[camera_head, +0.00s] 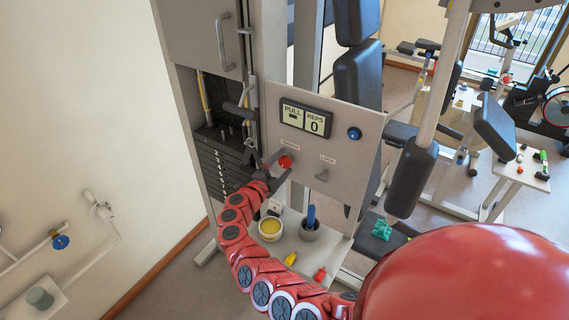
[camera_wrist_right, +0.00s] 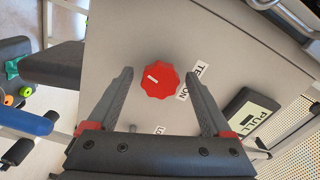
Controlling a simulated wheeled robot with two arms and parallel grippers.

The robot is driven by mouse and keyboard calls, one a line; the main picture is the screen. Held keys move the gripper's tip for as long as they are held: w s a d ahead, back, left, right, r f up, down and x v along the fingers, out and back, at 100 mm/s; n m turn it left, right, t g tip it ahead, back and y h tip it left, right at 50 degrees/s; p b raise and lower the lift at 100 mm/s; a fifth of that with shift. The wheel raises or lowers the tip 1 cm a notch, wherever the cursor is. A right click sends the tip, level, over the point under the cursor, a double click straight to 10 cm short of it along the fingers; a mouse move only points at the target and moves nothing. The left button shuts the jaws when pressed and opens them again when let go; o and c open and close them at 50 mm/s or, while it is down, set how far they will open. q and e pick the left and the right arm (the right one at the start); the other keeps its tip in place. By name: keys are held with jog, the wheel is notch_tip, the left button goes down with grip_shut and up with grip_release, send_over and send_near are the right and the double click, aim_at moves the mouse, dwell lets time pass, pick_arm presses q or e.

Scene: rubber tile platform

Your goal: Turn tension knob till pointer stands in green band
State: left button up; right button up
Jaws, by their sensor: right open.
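The tension knob (camera_head: 286,161) is red, on the grey front panel of the machine, under the display. In the wrist view the knob (camera_wrist_right: 161,81) is lobed, with a short white pointer mark near its left side and a partly covered TENSION label beside it. My right gripper (camera_head: 277,165) is open at the knob. In the wrist view its two dark fingers stand on either side of the knob, with a visible gap on each side. I see no green band in either view. My left gripper is not in view.
The display (camera_head: 306,118) reads PULL and REPS 0. A blue button (camera_head: 354,133) and a lock lever (camera_head: 322,175) are on the same panel. A yellow-filled bowl (camera_head: 271,229) and a grey cup (camera_head: 310,230) stand on the shelf below. A weight stack (camera_head: 220,165) is left of the panel.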

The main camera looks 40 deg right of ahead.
jog(key=b+v, duration=0.5)
jog(key=v, duration=1.1)
jog(key=shift+a, duration=0.3)
jog(key=shift+s, duration=0.1)
